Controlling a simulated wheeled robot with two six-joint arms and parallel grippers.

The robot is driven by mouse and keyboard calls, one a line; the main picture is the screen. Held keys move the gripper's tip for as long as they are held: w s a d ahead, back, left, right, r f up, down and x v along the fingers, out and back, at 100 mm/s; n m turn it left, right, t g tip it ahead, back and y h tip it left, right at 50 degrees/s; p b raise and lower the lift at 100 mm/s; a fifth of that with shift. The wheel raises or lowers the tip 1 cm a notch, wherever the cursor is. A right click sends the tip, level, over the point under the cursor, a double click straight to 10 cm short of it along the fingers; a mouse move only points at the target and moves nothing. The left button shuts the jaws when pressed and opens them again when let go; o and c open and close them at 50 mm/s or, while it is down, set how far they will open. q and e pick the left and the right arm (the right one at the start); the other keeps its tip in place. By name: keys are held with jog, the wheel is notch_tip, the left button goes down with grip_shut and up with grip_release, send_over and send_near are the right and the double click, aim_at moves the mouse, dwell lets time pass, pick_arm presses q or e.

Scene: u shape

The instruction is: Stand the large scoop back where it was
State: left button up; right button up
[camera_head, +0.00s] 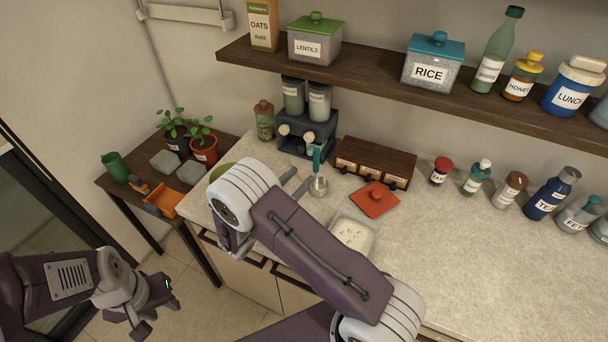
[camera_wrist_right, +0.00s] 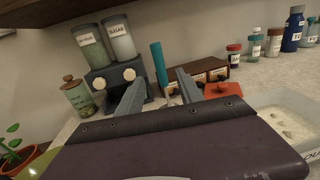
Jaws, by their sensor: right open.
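The scoop has a teal handle (camera_head: 317,160) and a round metal bowl. In the head view it is upright over the counter, handle up, in front of the black dispenser. My right gripper (camera_head: 304,174) is open, its two grey fingers pointing at the scoop. In the right wrist view the teal handle (camera_wrist_right: 159,64) rises beyond the gap between the fingers (camera_wrist_right: 160,92); the bowl is mostly hidden there. I cannot tell whether the fingers touch the scoop. My left gripper (camera_head: 156,307) is open and empty, low at the left, away from the counter.
A black dispenser (camera_head: 307,134) with two canisters and a wooden labelled box (camera_head: 376,160) stand behind. A red lid (camera_head: 376,199) and an open tub of white contents (camera_head: 353,234) lie right. A shelf (camera_head: 385,87) with jars overhangs the counter. The counter's front right is clear.

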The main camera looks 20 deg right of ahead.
jog(key=s+d+m+g, duration=0.2)
jog(key=s+g, duration=0.1)
jog(key=s+d+f+m+g+y, duration=0.1)
jog(key=s+d+m+g, duration=0.1)
jog(key=s+m, duration=0.1)
jog(key=s+d+f+m+g+y, duration=0.1)
jog(key=s+d+m+g, duration=0.1)
jog(key=s+g, duration=0.1)
jog(key=shift+s+d+g, duration=0.1)
jog(key=shift+s+g, duration=0.2)
jog(key=shift+s, duration=0.55)
jog(key=s+a+f+m+g+y, duration=0.1)
jog(key=s+f+m+g+y, duration=0.1)
jog(key=s+m+g+y, duration=0.25)
jog(key=s+a+m+t+y, duration=0.3)
jog(key=a+m+t+y, duration=0.2)
jog(key=a+m+y, duration=0.4)
jog(key=a+m, duration=0.1)
jog(key=m, duration=0.3)
jog(key=shift+s+r, duration=0.3)
jog(key=shift+s, duration=0.1)
